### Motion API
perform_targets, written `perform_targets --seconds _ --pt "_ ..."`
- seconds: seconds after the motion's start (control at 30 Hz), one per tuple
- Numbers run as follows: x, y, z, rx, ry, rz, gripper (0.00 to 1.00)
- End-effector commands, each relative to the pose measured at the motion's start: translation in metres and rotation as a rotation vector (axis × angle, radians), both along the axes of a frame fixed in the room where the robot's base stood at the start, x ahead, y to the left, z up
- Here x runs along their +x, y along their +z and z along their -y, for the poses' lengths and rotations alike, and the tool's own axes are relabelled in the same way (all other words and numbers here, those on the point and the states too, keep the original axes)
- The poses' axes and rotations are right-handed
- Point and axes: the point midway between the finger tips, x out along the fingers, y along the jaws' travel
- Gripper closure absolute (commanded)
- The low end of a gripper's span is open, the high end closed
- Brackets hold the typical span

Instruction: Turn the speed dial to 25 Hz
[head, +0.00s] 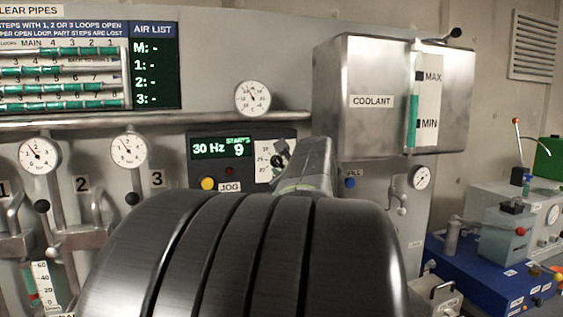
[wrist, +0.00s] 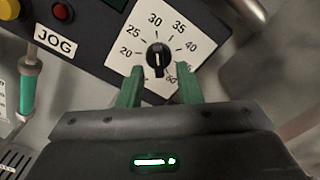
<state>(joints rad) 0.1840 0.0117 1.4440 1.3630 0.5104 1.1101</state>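The speed dial is a black knob (wrist: 157,58) on a white scale plate (wrist: 192,22) with numbers from 20 upward. Its white line appears to point up toward 30. In the head view the dial (head: 279,160) is partly covered by my arm. The green display (head: 221,147) reads 30 Hz and STARTS 9. My gripper (wrist: 160,84) is open, with its two green fingers apart, one on either side just below the knob in the wrist view. The fingers do not visibly touch the knob. The lower scale is partly hidden.
A yellow button (head: 208,183) and red button (head: 228,171) sit by the JOG label, left of the dial. The coolant tank (head: 365,75) is at upper right. Gauges and levers stand at left. A blue box (head: 490,275) is at lower right.

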Motion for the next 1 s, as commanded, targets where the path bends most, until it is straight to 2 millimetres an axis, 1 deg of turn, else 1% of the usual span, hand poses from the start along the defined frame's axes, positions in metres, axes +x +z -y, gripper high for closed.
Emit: perform_targets --seconds 0.1,0.2,0.5,0.67,1.0 --pt "0.011 0.0 -0.004 0.001 0.001 -0.001 0.68" --pt "0.015 0.0 -0.005 -0.001 0.0 0.0 0.68" --pt "0.017 0.0 -0.005 -0.001 0.0 0.0 0.68" --pt "0.016 0.0 -0.005 -0.001 0.0 0.0 1.0" --pt "0.016 -0.002 -0.006 -0.023 0.0 0.007 1.0"
